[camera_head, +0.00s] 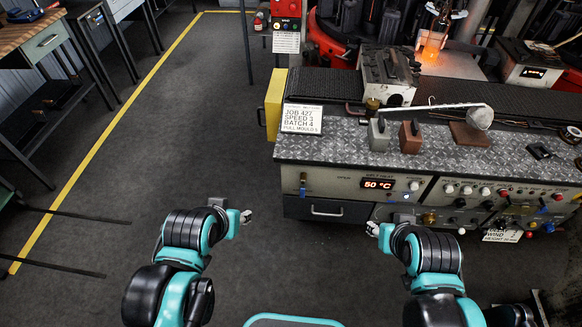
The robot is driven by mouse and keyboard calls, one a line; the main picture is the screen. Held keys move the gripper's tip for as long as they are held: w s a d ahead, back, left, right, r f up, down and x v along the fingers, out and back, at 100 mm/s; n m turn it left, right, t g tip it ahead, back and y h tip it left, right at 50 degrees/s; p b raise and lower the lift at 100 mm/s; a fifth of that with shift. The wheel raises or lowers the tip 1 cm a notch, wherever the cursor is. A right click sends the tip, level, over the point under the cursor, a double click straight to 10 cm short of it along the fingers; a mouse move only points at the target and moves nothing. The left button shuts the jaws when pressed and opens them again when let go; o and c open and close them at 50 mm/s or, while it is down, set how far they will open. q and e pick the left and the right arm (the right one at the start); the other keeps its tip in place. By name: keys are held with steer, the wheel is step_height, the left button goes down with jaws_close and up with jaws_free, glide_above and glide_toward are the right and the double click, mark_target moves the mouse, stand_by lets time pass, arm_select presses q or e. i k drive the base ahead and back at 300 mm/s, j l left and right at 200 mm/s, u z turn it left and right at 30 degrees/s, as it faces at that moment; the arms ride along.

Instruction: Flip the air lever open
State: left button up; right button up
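A small lever with a blue handle and brass fitting (303,184) hangs at the left end of the machine's front panel (340,185). Another blue-handled fitting (544,210) shows at the panel's right end. I cannot read a label that tells which is the air lever. My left gripper (247,216) is over the floor, left of the machine and apart from it. My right gripper (373,229) is in front of the machine, below the drawer's right end. Both look empty; their fingers are too small to tell open from shut.
The machine's patterned top (340,146) holds a sign (302,118), a grey block (379,134), a brown block (410,137) and a ladle (479,117). A drawer (330,208) and a 50 °C display (379,184) are on its front. Open floor (180,120) lies left.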

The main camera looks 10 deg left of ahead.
mark_target(303, 189)
steer(key=i+j, duration=0.15)
steer(key=k+l+u, duration=0.3)
steer(key=k, duration=0.25)
steer(key=k+u, duration=0.3)
steer(key=k, duration=0.3)
